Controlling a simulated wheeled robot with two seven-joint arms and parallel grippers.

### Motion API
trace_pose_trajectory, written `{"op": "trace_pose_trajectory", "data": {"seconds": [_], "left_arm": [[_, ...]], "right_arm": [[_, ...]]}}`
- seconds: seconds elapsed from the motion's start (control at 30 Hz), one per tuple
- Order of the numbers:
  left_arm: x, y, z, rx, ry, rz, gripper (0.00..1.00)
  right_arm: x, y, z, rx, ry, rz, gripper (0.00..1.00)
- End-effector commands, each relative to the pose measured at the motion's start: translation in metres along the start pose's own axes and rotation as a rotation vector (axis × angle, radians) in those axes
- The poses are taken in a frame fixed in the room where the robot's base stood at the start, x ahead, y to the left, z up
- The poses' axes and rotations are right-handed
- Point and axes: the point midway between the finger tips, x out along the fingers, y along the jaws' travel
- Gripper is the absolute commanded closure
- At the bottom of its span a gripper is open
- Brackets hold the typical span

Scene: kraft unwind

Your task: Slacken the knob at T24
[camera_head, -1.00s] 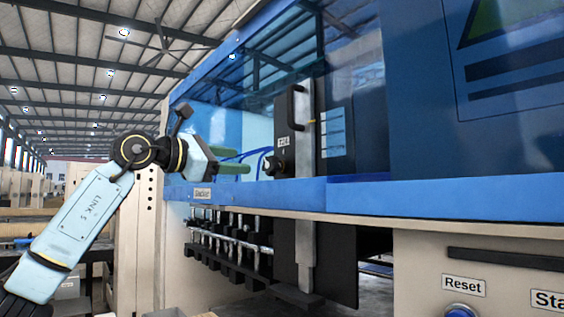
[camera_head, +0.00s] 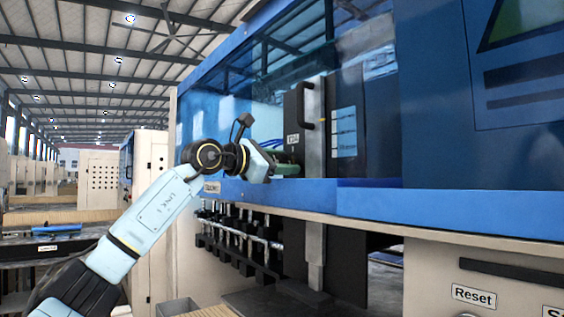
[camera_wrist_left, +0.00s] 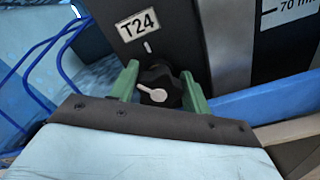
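The T24 knob (camera_wrist_left: 158,86) is black with a white pointer that aims left, on a dark panel under the T24 label (camera_wrist_left: 138,24). A short white mark sits on the panel above the knob. My left gripper (camera_wrist_left: 159,72) has its green fingers on either side of the knob, one left and one right. The fingers look open, with little room beside the knob; I cannot tell if they touch it. In the head view my left gripper (camera_head: 290,158) is at the panel below the label, and it hides the knob. My right gripper is not in view.
A vertical dark handle (camera_head: 305,106) stands right of the label. Blue cables (camera_wrist_left: 45,68) hang left of the panel. A blue ledge (camera_head: 300,192) runs below, with a row of metal rods (camera_head: 240,232) under it. The Reset label (camera_head: 473,296) is at lower right.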

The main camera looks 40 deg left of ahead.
Motion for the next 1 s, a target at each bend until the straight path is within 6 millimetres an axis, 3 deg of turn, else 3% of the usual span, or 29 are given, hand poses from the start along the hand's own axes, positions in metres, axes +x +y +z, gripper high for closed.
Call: {"op": "trace_pose_trajectory", "data": {"seconds": [0.03, 0.2, 0.57, 1.0], "left_arm": [[-0.0002, 0.0, 0.0, 0.0, 0.0, 0.0, 0.59], [-0.0003, 0.0002, 0.0001, 0.0, 0.0, 0.0, 0.78], [-0.0002, 0.0007, 0.0003, -0.084, -0.001, 0.0, 0.78], [0.0002, 0.0022, 0.0001, -0.402, -0.001, 0.0, 0.78]], "right_arm": [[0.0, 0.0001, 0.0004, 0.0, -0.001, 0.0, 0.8], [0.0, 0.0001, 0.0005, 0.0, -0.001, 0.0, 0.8], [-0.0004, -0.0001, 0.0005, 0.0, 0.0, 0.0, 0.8], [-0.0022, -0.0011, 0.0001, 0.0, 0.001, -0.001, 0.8]]}}
